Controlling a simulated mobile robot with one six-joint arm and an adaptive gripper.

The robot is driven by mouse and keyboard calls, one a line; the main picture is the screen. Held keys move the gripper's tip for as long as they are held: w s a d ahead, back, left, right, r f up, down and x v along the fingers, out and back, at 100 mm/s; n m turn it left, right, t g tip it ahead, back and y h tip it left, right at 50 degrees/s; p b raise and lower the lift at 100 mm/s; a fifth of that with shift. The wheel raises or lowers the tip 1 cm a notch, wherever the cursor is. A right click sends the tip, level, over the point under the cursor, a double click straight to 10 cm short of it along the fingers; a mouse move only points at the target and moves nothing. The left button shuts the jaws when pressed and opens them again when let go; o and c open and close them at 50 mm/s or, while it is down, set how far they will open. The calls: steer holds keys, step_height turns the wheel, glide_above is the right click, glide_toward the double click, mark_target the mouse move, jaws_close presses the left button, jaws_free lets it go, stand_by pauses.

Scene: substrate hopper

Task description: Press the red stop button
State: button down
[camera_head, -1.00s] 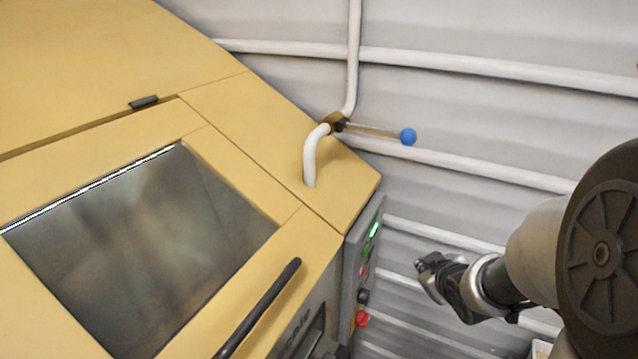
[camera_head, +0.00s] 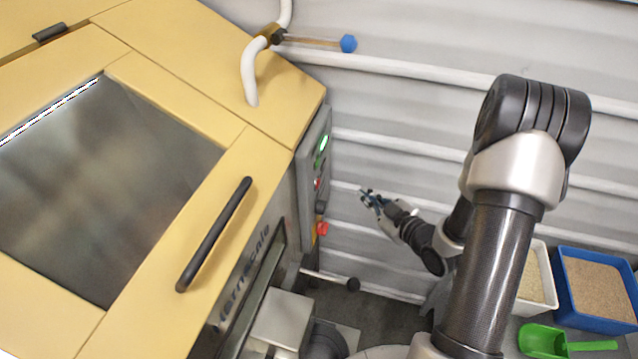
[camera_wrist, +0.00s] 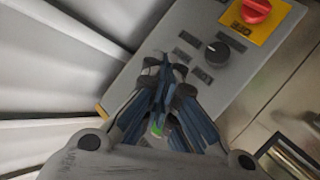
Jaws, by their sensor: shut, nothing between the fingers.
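The red stop button (camera_head: 322,229) sits low on the grey control panel (camera_head: 311,165) on the yellow machine's right side. In the wrist view the red button (camera_wrist: 256,10) is at the top right on a yellow plate, with a black knob (camera_wrist: 217,53) below it. My gripper (camera_head: 364,193) is shut and empty, to the right of the panel and a little higher than the red button in the head view. In the wrist view its fingertips (camera_wrist: 166,62) overlap the panel, left of the knob and apart from the red button. They hide part of the panel.
A lit green button (camera_head: 323,143) is at the panel's top. A black handle (camera_head: 214,234) crosses the machine's front. A blue-ended lever (camera_head: 348,43) sticks out above. A blue bin (camera_head: 596,290), a white bin (camera_head: 537,276) and a green scoop (camera_head: 545,341) are at the lower right.

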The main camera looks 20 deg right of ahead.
mark_target(318, 184)
steer(key=w+a, duration=0.5)
steer(key=a, duration=0.2)
stand_by(0.3)
steer(key=shift+a, duration=0.2)
stand_by(1.1)
steer(key=shift+w+a+b, duration=0.2)
steer(key=shift+a+b, duration=0.05)
steer(key=shift+b, duration=0.15)
steer(key=shift+w+a, duration=0.25)
steer(key=shift+a, duration=0.1)
stand_by(0.6)
stand_by(0.4)
steer(key=shift+s+d+b, duration=0.45)
steer(key=shift+s+d, duration=0.05)
steer(key=shift+d, duration=0.15)
